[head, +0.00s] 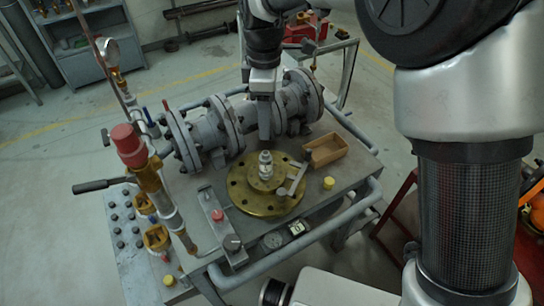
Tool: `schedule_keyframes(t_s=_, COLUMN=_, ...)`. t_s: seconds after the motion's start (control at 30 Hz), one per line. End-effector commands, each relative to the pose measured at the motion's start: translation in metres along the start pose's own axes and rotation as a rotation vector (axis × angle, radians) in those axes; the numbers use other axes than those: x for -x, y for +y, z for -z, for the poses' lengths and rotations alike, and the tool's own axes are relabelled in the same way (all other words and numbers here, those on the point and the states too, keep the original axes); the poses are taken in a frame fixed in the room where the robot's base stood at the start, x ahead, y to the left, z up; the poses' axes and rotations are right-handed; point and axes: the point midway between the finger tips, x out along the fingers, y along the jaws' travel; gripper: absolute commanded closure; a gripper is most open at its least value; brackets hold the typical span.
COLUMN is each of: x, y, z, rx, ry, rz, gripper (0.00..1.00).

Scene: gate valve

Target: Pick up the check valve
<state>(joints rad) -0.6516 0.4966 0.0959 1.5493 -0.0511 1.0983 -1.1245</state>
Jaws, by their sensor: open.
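A small silver cylindrical fitting, which looks like the check valve (266,164), stands upright on a round brass flange (243,190) near the middle of the table. My gripper (265,138) points down just above and behind it in the head view. The gripper is open, seen nearly edge-on, so the gap between its fingers is hard to make out. I see nothing between the fingers. They appear apart from the fitting, but the exact height above it cannot be told.
A large grey flanged valve body (213,132) lies behind the flange, close to my gripper. A small wooden box (325,150) stands to the right. A grey bracket with a red knob (218,215) and a red-capped brass assembly (128,145) stand to the left. A yellow cap (328,183) sits front right.

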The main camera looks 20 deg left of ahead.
Motion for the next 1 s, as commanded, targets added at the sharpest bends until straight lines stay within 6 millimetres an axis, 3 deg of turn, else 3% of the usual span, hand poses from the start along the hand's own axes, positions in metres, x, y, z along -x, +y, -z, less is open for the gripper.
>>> schedule_keyframes(t_s=0.2, x=-0.050, y=-0.001, z=-0.001, rx=-0.001, ry=-0.002, rz=0.004, gripper=0.49)
schedule_keyframes(t_s=0.4, x=-0.086, y=-0.001, z=-0.001, rx=-0.002, ry=-0.001, rz=0.002, gripper=0.49)
schedule_keyframes(t_s=0.67, x=-0.104, y=0.000, z=0.000, rx=-0.004, ry=-0.002, rz=0.002, gripper=0.49)
schedule_keyframes(t_s=1.0, x=-0.147, y=0.003, z=0.003, rx=-0.004, ry=-0.001, rz=0.001, gripper=0.49)
